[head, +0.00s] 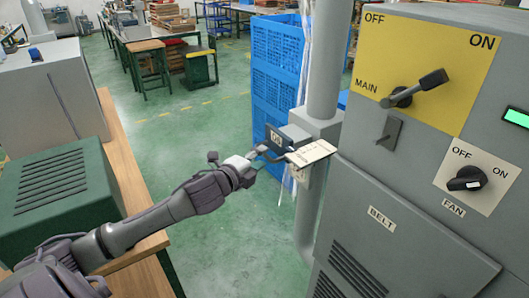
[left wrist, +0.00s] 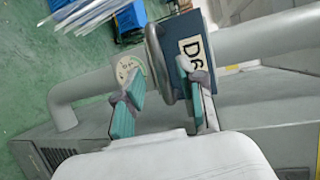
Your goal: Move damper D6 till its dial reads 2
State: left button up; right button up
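My left gripper (head: 268,152) is at the damper. In the left wrist view its teal-padded fingers (left wrist: 163,98) are apart, one near the dial and one near the label, with the hub beyond the gap. I cannot tell whether they touch it. My right gripper is out of view.
A grey control cabinet (head: 400,175) with MAIN and FAN switches stands close on the right. Blue crates (head: 277,70) are stacked behind the pipe. A wooden bench (head: 122,165) with a green box (head: 60,190) stands at left. Green floor between is clear.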

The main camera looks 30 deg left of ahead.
pick_arm(q)
jog(key=shift+w+f, duration=0.15)
jog(key=shift+w, duration=0.6)
jog(key=shift+w+f, duration=0.1)
jog(key=shift+w, duration=0.6)
grip_shut()
